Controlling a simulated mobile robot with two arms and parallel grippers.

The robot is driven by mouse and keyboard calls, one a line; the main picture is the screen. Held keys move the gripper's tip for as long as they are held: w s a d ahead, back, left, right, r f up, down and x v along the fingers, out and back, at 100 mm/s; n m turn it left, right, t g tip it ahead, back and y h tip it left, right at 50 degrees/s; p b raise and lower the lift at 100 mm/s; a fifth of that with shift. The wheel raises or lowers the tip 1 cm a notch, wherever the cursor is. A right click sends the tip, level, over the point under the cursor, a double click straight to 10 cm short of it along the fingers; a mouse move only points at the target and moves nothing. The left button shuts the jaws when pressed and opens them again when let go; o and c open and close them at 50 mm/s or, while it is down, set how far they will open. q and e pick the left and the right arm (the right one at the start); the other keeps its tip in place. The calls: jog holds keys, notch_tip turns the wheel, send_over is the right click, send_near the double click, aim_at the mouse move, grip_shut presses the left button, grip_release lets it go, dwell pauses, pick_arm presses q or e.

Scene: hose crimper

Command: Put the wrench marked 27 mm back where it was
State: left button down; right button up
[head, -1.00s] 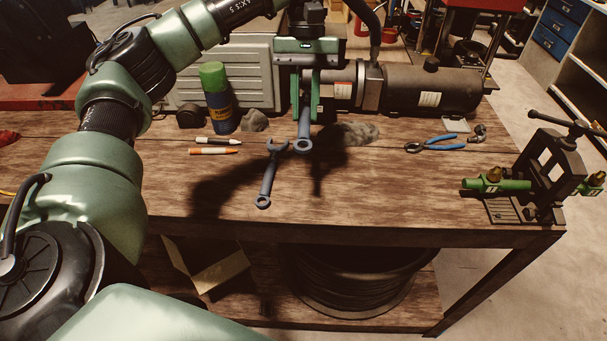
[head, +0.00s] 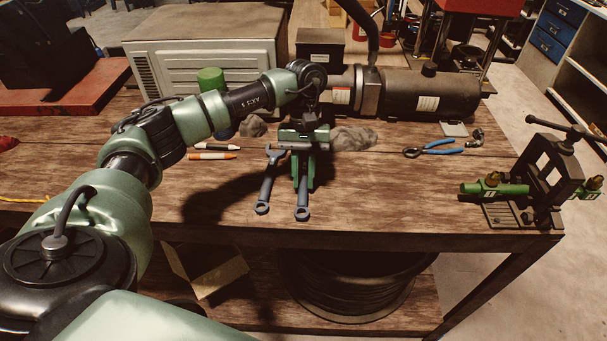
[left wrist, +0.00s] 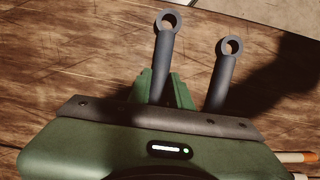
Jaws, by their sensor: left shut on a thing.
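My left gripper (head: 303,176) is shut on a blue-grey wrench (head: 302,206), low over the bench near its front edge. The held wrench's ring end points toward the front edge; its upper part is hidden by the gripper. It also shows in the left wrist view (left wrist: 162,62). A second blue-grey wrench (head: 267,184) lies on the bench just left of it, roughly parallel and apart, with its open end at the back. Its ring end shows in the left wrist view (left wrist: 222,75). I cannot read a size on either, nor tell whether the held one touches the wood.
Two markers (head: 213,156), a green-capped can (head: 211,80) and a grey rag (head: 354,138) lie or stand behind. Blue-handled pliers (head: 436,147) are to the right. A vise (head: 550,175) with a green fitting stands at the right end. Bare bench lies right of the wrenches.

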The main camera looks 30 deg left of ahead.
pick_arm(q)
jog(key=shift+f, duration=0.1)
jog(key=shift+f, duration=0.1)
jog(key=shift+f+b, duration=0.1)
jog(key=shift+b, duration=0.25)
jog(key=c, duration=1.3)
grip_release()
